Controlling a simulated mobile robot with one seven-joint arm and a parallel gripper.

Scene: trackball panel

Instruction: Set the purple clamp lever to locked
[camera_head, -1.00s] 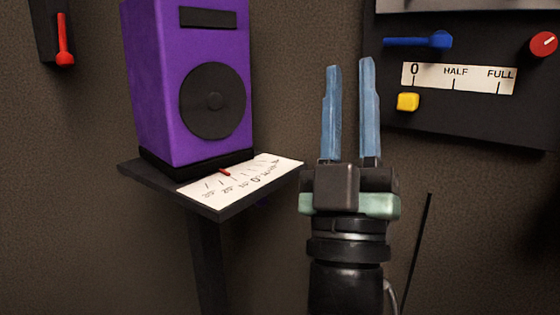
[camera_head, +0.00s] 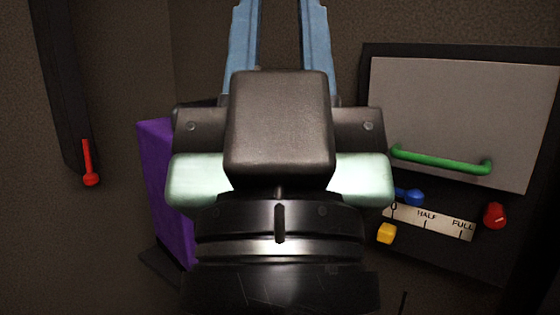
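I cannot make out a purple clamp lever in this view. A purple box (camera_head: 158,180) stands left of centre, and my gripper and wrist hide most of it, including its front. My gripper (camera_head: 281,45) is large and close in the middle of the picture. Its two blue fingers point up, apart, with nothing seen between them. Their tips are cut off by the top edge.
A dark panel on the right has a grey door with a green handle (camera_head: 440,162), a blue lever (camera_head: 409,196), a red knob (camera_head: 495,215), a yellow slider (camera_head: 387,233) and a HALF/FULL scale (camera_head: 428,221). A red lever (camera_head: 89,170) hangs at left.

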